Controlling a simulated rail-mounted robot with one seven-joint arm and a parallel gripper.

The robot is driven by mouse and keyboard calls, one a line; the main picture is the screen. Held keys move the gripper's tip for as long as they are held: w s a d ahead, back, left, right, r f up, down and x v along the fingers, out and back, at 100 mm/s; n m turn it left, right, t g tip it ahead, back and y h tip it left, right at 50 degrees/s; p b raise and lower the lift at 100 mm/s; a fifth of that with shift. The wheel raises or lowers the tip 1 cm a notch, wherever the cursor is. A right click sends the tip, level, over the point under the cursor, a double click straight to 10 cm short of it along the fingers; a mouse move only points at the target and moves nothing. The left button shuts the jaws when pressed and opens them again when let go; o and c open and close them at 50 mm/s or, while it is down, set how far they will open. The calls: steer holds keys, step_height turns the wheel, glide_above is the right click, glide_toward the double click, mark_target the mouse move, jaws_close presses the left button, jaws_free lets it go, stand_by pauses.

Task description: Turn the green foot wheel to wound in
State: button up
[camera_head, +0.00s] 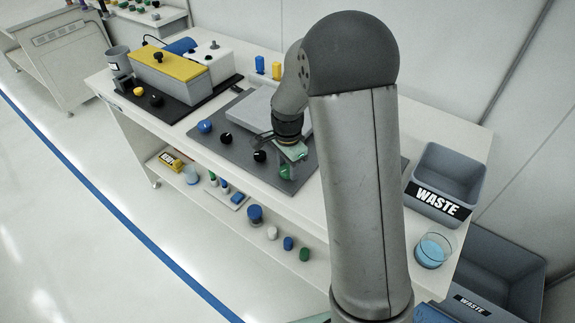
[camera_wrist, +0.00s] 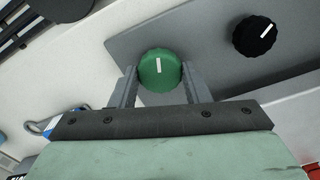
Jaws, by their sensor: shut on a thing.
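The green foot wheel (camera_wrist: 160,72) is a ribbed round knob with a white pointer line, which points nearly straight up in the wrist view. It sits at the front edge of a grey plate (camera_wrist: 205,52). My gripper (camera_wrist: 159,78) is shut on it, one finger on each side. In the head view the green wheel (camera_head: 287,172) shows at the near right corner of the plate, just below my gripper (camera_head: 289,160). My arm hides part of the plate and whatever stands behind it.
A black knob (camera_wrist: 255,36) is close by on the same plate. A blue knob (camera_head: 205,126) stands farther left along its front. A WASTE bin (camera_head: 449,172) and a glass of blue liquid (camera_head: 432,250) are right of my arm. Small items fill the lower shelf.

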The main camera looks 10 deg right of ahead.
steer(key=n+b, duration=0.1)
steer(key=n, duration=0.3)
steer(key=shift+b, duration=0.35)
steer(key=n+b, duration=0.1)
steer(key=n, duration=0.2)
steer(key=shift+n, duration=0.3)
steer(key=n+b, duration=0.1)
steer(key=n, duration=0.3)
steer(key=shift+n, duration=2)
steer(key=shift+r, duration=0.1)
steer(key=o, duration=1)
steer(key=shift+c, duration=0.2)
